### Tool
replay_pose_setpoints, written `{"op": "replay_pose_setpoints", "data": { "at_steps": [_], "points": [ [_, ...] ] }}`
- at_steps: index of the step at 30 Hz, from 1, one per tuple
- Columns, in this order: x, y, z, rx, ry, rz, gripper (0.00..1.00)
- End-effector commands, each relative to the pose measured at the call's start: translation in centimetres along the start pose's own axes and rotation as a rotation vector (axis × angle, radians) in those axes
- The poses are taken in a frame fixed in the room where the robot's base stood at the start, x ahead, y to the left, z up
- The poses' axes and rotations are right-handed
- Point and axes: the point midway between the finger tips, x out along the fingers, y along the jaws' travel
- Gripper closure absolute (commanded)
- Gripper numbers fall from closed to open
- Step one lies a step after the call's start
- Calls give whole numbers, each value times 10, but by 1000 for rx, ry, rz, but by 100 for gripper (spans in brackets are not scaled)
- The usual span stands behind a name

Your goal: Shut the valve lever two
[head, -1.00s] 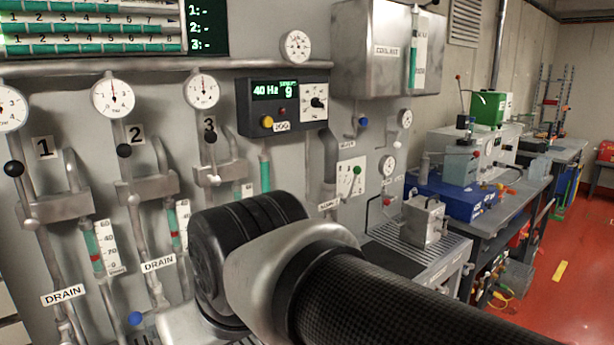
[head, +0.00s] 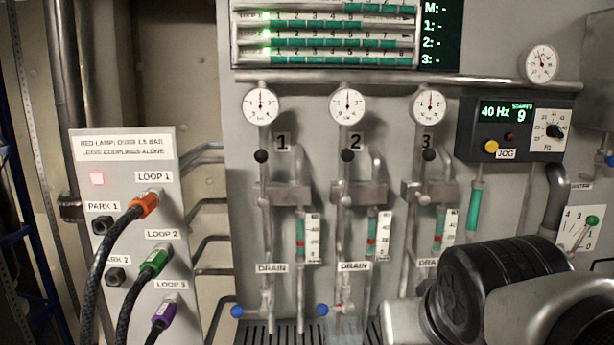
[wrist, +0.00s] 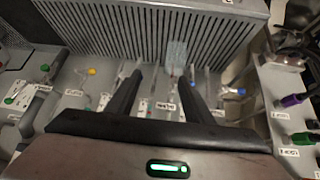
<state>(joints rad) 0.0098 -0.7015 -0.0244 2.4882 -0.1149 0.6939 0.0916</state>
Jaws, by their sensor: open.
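Valve lever two is the upright lever with a black ball knob (head: 348,156) under the number 2 plate (head: 356,141) in the head view. It stands in line with its pipe, above the grey valve body (head: 358,194). The levers of line 1 (head: 261,156) and line 3 (head: 429,155) stand upright the same way. My gripper (wrist: 160,78) shows in the wrist view, its two dark fingers apart with nothing held between them. It is outside the head view, where only my arm shows at lower right. I cannot pick out lever two in the wrist view.
A coupling panel (head: 124,160) with a lit red lamp and orange, green and purple hose couplings stands at left. Blue drain handles (head: 322,310) sit low, above a slotted grate (wrist: 150,35). A pump control box (head: 514,129) is at right.

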Motion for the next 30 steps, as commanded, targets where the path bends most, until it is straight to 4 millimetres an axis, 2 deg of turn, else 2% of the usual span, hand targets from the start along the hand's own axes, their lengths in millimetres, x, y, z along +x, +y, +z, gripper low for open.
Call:
{"op": "replay_pose_setpoints", "data": {
  "at_steps": [1, 3, 5, 7, 10, 12, 15, 20, 25, 30],
  "points": [
    [8, 12, -26, 15, 87, 30, 62],
    [14, 27, -70, 28, 241, 59, 73],
    [15, 34, -108, 29, 380, 60, 73],
    [11, 35, -148, 17, 529, 31, 73],
    [2, 23, -188, -14, 700, -51, 73],
    [-5, 12, -205, -38, 785, -119, 73],
    [-13, -3, -218, -66, 860, -205, 73],
    [-17, -15, -226, -84, 903, -270, 73],
    [-6, -21, -239, -87, 904, -274, 73],
    [15, -31, -266, -87, 903, -273, 73]
  ]
}}
